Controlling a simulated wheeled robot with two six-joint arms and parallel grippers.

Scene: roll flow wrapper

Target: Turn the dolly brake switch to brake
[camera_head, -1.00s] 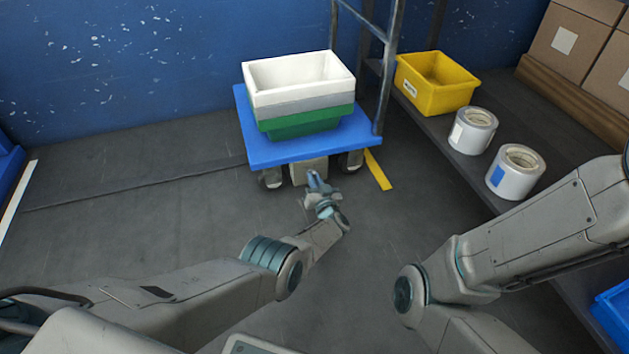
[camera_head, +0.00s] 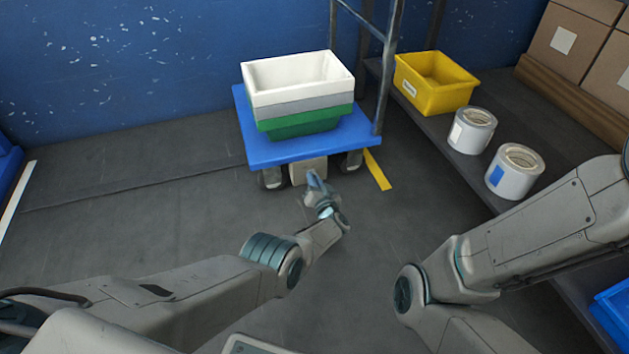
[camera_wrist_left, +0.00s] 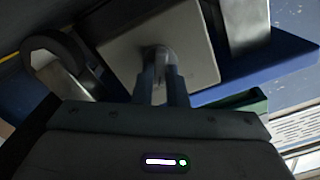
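The blue dolly (camera_head: 262,152) stands by the back wall with stacked bins on it. A beige box-shaped brake housing (camera_head: 308,171) hangs below its front edge; its flat plate (camera_wrist_left: 190,40) fills the upper middle of the left wrist view. A small grey brake switch (camera_wrist_left: 160,54) sticks out of this plate. My left gripper (camera_head: 315,177) is at the housing. In the left wrist view its two fingers (camera_wrist_left: 162,80) are close together on either side of the switch and appear shut on it. The switch's markings are hidden. My right gripper is out of view; only its arm shows.
White, grey and green bins (camera_head: 300,85) are stacked on the dolly. A dolly wheel (camera_head: 272,178) is left of the housing. A low shelf at right holds a yellow bin (camera_head: 435,85) and two white rolls (camera_head: 515,172). Floor at left is clear.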

